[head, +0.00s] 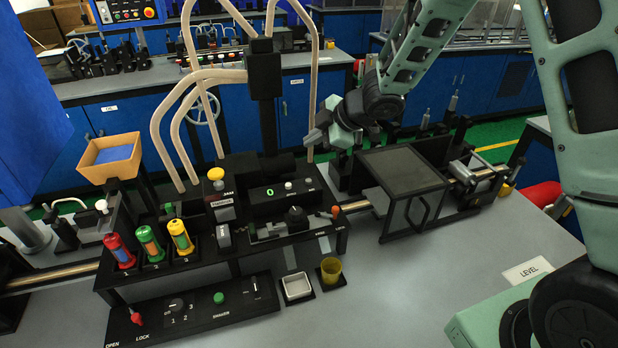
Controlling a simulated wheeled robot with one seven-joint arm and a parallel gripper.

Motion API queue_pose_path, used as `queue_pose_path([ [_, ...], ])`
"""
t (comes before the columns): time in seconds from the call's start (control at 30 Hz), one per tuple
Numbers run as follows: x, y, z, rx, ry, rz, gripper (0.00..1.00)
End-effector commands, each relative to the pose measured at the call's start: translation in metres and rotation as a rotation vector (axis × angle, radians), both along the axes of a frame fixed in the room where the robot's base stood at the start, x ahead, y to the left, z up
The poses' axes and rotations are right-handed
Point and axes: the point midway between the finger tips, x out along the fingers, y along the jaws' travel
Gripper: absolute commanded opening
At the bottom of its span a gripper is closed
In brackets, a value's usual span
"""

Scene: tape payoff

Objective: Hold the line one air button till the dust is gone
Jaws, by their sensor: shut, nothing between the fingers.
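My gripper (318,135) is shut and empty. It hangs above the bench, behind and left of a dark-windowed box (402,170), clear of the buttons in front. I cannot tell for sure which control is the line one air button. A black console (272,198) has a green "0" display and a small pale button (288,186). A yellow button (216,174) stands on a post marked JAM. I cannot make out any dust.
Red (119,251), green (151,244) and yellow (181,238) cylinders stand in numbered holders. Curved pale tubes (170,125) rise behind the console. A hopper (109,157) stands left. A white tray (296,287) and yellow cup (331,270) sit in front.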

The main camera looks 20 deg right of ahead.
Motion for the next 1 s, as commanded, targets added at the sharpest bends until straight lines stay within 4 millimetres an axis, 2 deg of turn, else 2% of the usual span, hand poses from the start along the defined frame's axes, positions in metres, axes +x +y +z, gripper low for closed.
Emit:
queue_pose_path([
  [0.17, 0.000, 0.000, -0.002, 0.000, 0.000, 0.000, 0.00],
  [0.37, 0.000, 0.000, -0.015, 0.000, 0.001, -0.001, 0.00],
  [0.8, 0.000, 0.001, -0.072, 0.001, 0.000, -0.001, 0.00],
  [1.0, 0.000, 0.000, -0.088, 0.000, 0.002, -0.001, 0.00],
])
